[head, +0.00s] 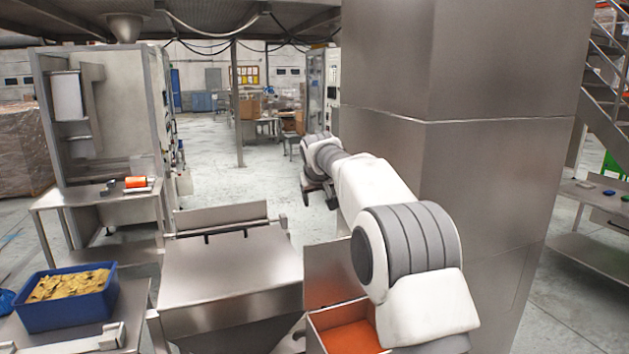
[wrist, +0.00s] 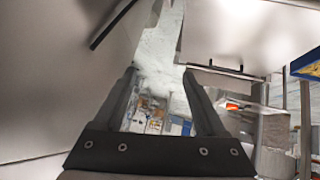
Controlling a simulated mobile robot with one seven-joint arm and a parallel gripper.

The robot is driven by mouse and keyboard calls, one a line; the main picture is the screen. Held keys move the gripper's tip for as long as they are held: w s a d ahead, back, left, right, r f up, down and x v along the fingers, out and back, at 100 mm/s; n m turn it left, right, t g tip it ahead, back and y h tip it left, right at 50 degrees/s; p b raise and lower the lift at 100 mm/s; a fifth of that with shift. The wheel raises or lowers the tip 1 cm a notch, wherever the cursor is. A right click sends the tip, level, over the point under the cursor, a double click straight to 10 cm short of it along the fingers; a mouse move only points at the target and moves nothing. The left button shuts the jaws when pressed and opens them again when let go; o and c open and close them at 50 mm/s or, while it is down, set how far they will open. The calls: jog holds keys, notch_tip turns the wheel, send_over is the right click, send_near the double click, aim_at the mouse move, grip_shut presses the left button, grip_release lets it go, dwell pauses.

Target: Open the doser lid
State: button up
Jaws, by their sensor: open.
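A steel doser with a flat lid (head: 230,265) stands at the lower centre of the head view. The lid lies flat and looks shut, with a dark bar handle (head: 226,234) along its far edge. My gripper (wrist: 160,72) is open and empty, with bare floor and distant items showing between its fingers. In the head view its dark fingers (head: 331,199) hang beyond and right of the lid, apart from the handle. In the wrist view one dark bar (wrist: 112,25) lies on steel at upper left and another (wrist: 225,72) at right; I cannot tell which is the lid's.
A bin with orange contents (head: 352,337) stands open right of the lid, its panel (head: 333,268) upright. A large steel column (head: 460,150) is close to my arm. A blue crate (head: 65,312) of yellowish pieces sits at lower left.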

jog(key=shift+s+a+r, duration=0.1)
jog(key=shift+a+r, duration=0.1)
jog(key=shift+r, duration=0.6)
jog(key=shift+s+a+r, duration=0.1)
jog(key=shift+a+r, duration=0.1)
jog(key=shift+r, duration=0.65)
jog(key=shift+s+a+r, duration=0.1)
jog(key=shift+a+r, duration=0.1)
jog(key=shift+r, duration=0.6)
jog(key=b+v, duration=0.2)
jog(key=v, duration=1.5)
jog(key=shift+s+b, duration=0.2)
jog(key=shift+b, duration=0.15)
jog(key=shift+r, duration=0.15)
